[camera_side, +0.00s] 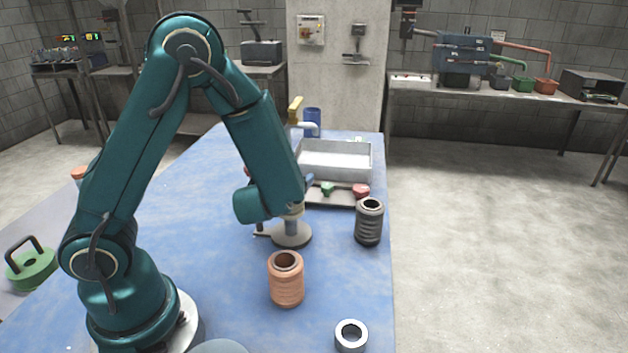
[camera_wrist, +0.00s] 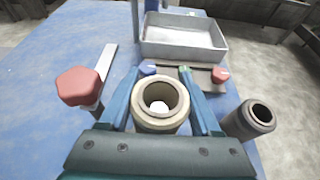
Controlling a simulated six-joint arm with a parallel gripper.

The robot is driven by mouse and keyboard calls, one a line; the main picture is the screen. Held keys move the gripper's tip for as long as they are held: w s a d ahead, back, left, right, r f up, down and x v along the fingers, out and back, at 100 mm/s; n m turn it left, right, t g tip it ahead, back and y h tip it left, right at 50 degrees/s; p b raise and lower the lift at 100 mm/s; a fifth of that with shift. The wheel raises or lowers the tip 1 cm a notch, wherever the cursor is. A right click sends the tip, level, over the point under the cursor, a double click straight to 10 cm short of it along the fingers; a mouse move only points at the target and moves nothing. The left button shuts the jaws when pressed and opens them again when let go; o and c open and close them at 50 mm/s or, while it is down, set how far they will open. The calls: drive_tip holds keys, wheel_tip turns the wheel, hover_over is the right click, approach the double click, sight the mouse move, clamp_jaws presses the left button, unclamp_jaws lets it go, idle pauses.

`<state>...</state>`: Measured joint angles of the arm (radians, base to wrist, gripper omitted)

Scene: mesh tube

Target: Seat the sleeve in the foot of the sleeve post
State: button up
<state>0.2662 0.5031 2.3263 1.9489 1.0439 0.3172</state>
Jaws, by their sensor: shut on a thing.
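My gripper (camera_wrist: 163,80) is shut on a cream, hollow sleeve (camera_wrist: 146,119), with one blue finger on each side of it. A pale round thing shows inside the sleeve's bore in the wrist view, seemingly the top of the post. In the side view, my gripper (camera_side: 294,205) is directly over the grey sleeve post (camera_side: 291,228), which stands on a wide round foot (camera_side: 290,240). My arm hides much of the sleeve there. The sleeve is at the post's upper part, clear of the foot; whether it surrounds the post's tip I cannot tell.
A dark ribbed tube (camera_side: 369,222) stands to the right of the post. A copper-coloured tube (camera_side: 286,284) and a grey ring (camera_side: 351,342) are nearer. A metal tray (camera_side: 335,172) lies behind. A red-topped knob (camera_wrist: 80,87) shows at left in the wrist view.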

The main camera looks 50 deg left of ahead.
drive_tip(key=shift+f, duration=2.2)
drive_tip(key=shift+f, duration=0.1)
drive_tip(key=o, duration=1.5)
drive_tip(key=shift+c, duration=0.2)
drive_tip(key=shift+d+r, duration=0.15)
drive_tip(key=shift+r, duration=0.05)
drive_tip(key=v, duration=1.1)
drive_tip(key=shift+s, duration=0.35)
drive_tip(key=shift+d+r, duration=0.15)
